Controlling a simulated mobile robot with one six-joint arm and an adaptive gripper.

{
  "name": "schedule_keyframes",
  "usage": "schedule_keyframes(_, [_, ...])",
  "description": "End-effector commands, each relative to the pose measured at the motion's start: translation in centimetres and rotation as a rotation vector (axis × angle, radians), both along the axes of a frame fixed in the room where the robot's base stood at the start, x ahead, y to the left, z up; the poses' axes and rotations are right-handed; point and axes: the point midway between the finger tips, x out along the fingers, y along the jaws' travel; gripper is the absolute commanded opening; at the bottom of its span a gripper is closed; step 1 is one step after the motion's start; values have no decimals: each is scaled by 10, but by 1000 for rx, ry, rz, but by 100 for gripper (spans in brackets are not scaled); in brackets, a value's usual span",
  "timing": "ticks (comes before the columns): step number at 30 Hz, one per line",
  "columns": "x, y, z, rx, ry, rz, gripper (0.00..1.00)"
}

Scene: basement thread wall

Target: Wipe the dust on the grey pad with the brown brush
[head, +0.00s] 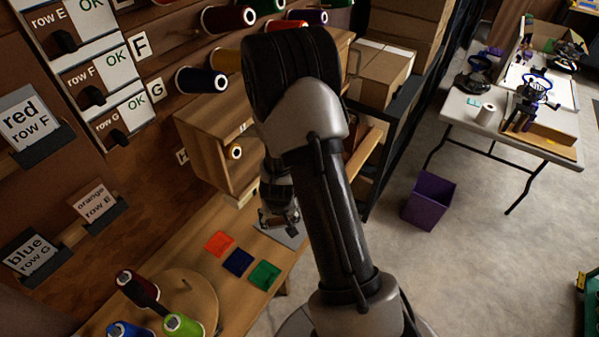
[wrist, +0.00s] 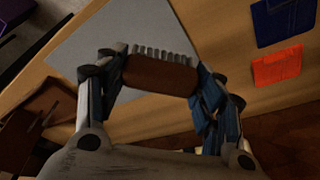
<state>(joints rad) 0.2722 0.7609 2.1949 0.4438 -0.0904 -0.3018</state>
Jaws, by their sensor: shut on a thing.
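My gripper (wrist: 160,78) is shut on the brown brush (wrist: 158,74) in the wrist view, one finger at each end of its block. The brush's grey bristles point away from my wrist, toward the top of the picture. The grey pad (wrist: 85,48) lies on the wooden table behind the brush. I cannot tell whether the bristles touch it. I can make out no dust on the pad. In the head view my gripper (head: 279,217) is at the table's far right end, over the pad (head: 294,238), partly hidden by my arm. The brush is not clear there.
Red, blue and green squares (head: 238,262) lie on the table left of the pad. A round wooden stand (head: 190,290) holds thread spools in front. A wooden drawer cabinet (head: 215,150) stands behind my gripper. A purple bin (head: 430,200) is on the floor at right.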

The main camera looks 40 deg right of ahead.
Motion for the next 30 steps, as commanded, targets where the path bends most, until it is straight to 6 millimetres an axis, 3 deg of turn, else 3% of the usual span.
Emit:
schedule_keyframes(9, [0, -4, 27, 0, 0, 3, 43])
schedule_keyframes(30, [0, -4, 29, -1, -1, 4, 43])
